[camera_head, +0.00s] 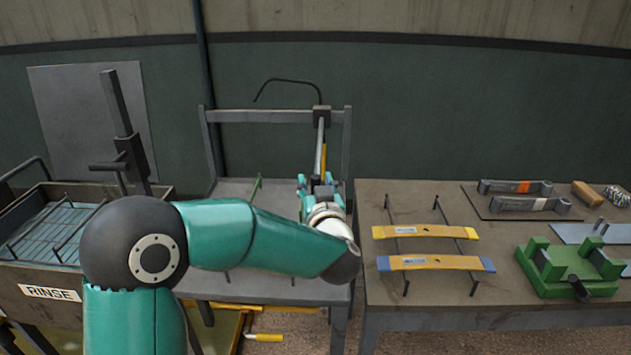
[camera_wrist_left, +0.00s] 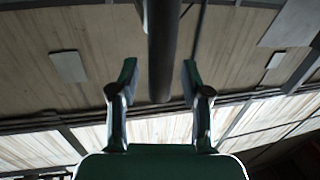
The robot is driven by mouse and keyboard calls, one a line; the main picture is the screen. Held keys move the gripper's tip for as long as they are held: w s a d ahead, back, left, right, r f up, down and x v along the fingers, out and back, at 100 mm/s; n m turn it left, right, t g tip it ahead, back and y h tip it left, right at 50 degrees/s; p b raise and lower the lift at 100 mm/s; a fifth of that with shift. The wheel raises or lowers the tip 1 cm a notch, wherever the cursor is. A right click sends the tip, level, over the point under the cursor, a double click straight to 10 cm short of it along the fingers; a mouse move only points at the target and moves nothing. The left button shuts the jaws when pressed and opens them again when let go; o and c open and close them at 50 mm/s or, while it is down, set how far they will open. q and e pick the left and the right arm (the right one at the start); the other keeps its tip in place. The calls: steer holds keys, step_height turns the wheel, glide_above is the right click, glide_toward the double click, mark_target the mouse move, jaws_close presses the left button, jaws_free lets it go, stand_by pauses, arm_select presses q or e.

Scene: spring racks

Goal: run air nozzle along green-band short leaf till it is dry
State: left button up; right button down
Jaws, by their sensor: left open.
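My left gripper (camera_head: 317,184) is over the middle bench, pointing away from me, with its fingers apart. In the left wrist view the open fingers (camera_wrist_left: 157,80) stand either side of a dark round bar (camera_wrist_left: 162,50), not visibly touching it. A light grey wand (camera_head: 319,146) with a yellow strip beside it hangs from a dark block on the bench frame, just beyond the gripper; it looks like the air nozzle. A thin green strip (camera_head: 256,188) shows nearly edge-on at the bench's left; it may be the green-band short leaf. Its wetness cannot be told.
A rinse tank (camera_head: 52,293) with a wire basket stands left. My left arm hides part of the middle bench.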

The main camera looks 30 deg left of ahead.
arm_select(q)
jaws_close()
steer(key=shift+s+a, duration=0.1)
steer(key=shift+a, duration=0.05)
stand_by(0.4)
